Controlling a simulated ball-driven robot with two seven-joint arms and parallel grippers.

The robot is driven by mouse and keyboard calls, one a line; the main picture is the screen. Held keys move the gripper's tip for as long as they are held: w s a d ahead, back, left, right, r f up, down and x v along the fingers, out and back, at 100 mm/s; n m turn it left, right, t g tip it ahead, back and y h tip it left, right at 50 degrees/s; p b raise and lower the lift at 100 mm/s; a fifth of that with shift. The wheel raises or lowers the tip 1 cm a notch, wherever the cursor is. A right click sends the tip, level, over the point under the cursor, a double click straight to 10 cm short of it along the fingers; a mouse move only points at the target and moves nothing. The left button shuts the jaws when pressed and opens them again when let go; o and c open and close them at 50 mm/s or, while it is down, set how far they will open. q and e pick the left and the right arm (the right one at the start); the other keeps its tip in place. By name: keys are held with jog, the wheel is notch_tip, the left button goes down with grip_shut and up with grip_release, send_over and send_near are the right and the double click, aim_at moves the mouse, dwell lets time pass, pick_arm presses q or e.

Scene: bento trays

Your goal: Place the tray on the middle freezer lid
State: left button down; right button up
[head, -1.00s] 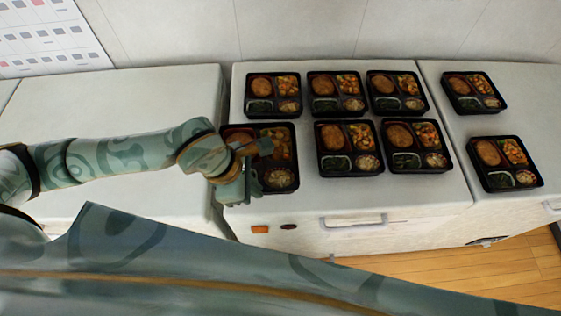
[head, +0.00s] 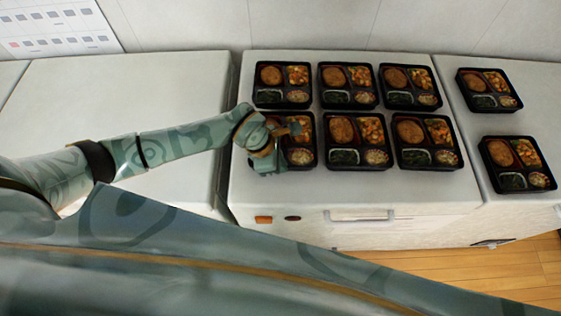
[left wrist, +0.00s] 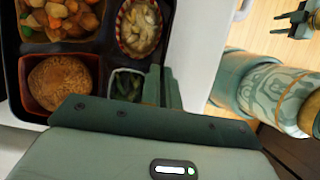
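My left gripper (head: 272,158) is at the left side of the front-left bento tray (head: 306,158) on the middle freezer lid (head: 390,185). The tray is black, with a brown patty, vegetables, greens and a pale salad; the gripper hides its left part. In the left wrist view the tray (left wrist: 112,47) fills the upper left. The gripper's fingers (left wrist: 163,88) sit close together across its rim, so it looks shut on the tray. My right gripper (left wrist: 296,20) shows small in the left wrist view, over the floor, empty, its fingers seemingly apart.
Several similar trays stand in two rows on the middle lid; one (head: 350,162) is just right of the held tray, another (head: 283,104) behind it. Two trays (head: 518,190) are on the right lid (head: 545,80). The left lid (head: 130,90) is clear apart from my arm.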

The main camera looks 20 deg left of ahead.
pick_arm(q)
jog(key=c, duration=2)
grip_release()
jog(key=shift+f, duration=0.15)
jog(key=o, duration=0.4)
jog(key=shift+c, duration=0.2)
jog(key=p+v, duration=0.1)
jog(key=v, duration=1.1)
jog(key=shift+r, duration=0.25)
jog(key=shift+d, duration=0.2)
